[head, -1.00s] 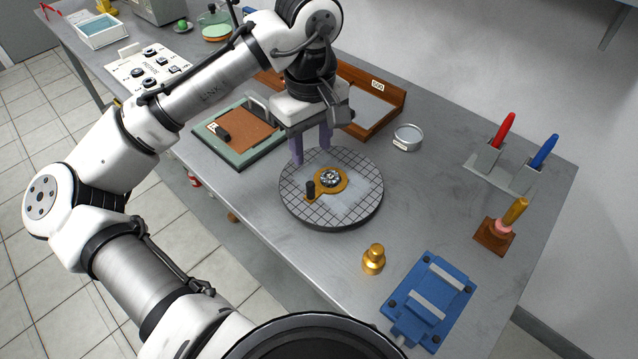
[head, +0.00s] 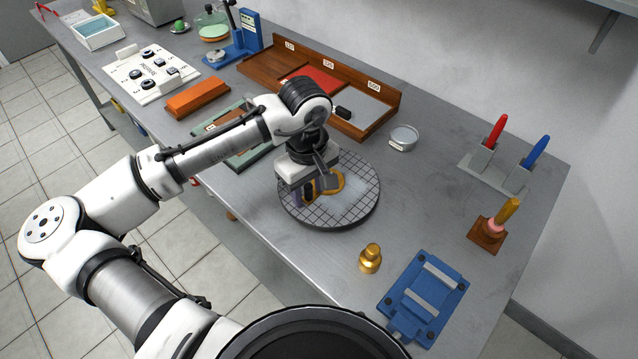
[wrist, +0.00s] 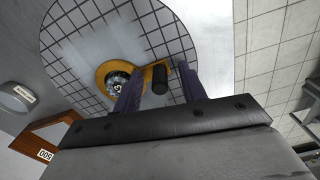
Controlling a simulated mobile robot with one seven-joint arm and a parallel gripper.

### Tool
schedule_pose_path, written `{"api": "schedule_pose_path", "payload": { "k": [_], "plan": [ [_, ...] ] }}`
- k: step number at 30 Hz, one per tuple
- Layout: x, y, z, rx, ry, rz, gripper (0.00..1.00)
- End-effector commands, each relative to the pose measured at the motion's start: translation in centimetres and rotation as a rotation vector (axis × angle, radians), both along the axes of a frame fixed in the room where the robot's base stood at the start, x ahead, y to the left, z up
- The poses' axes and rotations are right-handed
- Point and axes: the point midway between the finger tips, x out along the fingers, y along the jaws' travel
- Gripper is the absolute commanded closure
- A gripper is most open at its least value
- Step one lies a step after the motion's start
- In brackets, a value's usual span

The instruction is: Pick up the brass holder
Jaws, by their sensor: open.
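The brass holder (head: 339,181) is a flat brass ring with an upright black knob at one end, lying on a round gridded plate (head: 352,218). In the wrist view the holder (wrist: 103,74) rings a shiny round specimen (wrist: 117,82), and its black knob (wrist: 160,80) stands between my two purple fingers. My gripper (head: 303,194) is open and low over the near left part of the plate, its fingers on either side of the knob (wrist: 160,88). I see a gap beside the knob. My gripper partly hides the holder in the head view.
A gold weight-like piece (head: 370,259) and a blue device (head: 426,297) stand in front right. A lidded tin (head: 404,136) and wooden compartment tray (head: 378,128) are behind. An orange block (head: 197,98) lies left.

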Motion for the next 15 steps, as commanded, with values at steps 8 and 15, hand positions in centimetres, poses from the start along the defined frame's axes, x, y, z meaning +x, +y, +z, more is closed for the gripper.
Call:
{"api": "schedule_pose_path", "payload": {
  "k": [8,15],
  "plan": [
    [0.00,-0.01,0.01,0.000,0.000,0.000,0.74],
    [0.00,-0.02,0.03,0.000,0.000,0.000,1.00]
  ]
}}
